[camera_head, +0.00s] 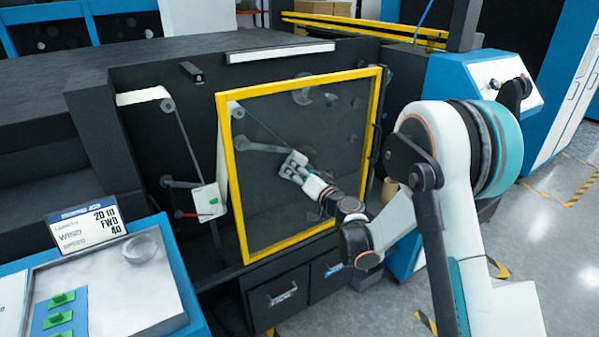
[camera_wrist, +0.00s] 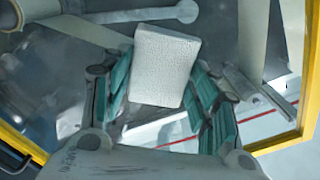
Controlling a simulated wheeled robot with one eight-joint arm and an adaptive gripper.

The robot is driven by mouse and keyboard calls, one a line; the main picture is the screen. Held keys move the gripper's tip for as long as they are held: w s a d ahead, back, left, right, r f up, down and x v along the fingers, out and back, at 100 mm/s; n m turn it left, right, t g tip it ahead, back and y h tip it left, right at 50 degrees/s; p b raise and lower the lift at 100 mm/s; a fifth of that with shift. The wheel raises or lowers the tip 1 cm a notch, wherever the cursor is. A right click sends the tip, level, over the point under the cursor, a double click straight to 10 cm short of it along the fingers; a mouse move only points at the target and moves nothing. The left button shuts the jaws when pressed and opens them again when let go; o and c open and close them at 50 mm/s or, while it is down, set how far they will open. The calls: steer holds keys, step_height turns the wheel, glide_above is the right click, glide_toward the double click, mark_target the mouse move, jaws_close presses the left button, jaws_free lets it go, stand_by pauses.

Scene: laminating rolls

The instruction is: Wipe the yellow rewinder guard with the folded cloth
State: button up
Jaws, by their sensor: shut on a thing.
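The yellow rewinder guard (camera_head: 377,100) is a yellow-framed clear panel on the front of the dark machine. Its yellow frame also shows at the edges of the wrist view (camera_wrist: 296,30). My gripper (camera_head: 294,165) is in front of the panel, near its middle. In the wrist view my gripper (camera_wrist: 160,92) is shut on a white, textured folded cloth (camera_wrist: 166,62), with teal fingers on both sides of it. The cloth faces the clear panel. I cannot tell whether it touches the panel.
Rollers and arms show behind the panel. A blue console (camera_head: 175,262) with a job sign (camera_head: 87,227) and green switches stands at the front left. Drawers (camera_head: 283,295) sit below the guard. A blue cabinet (camera_head: 455,75) stands at the right. Open floor (camera_head: 540,240) lies at the right.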

mark_target(296, 157)
steer(key=shift+w+a, duration=0.3)
steer(key=shift+w, duration=0.15)
steer(key=shift+d, duration=0.1)
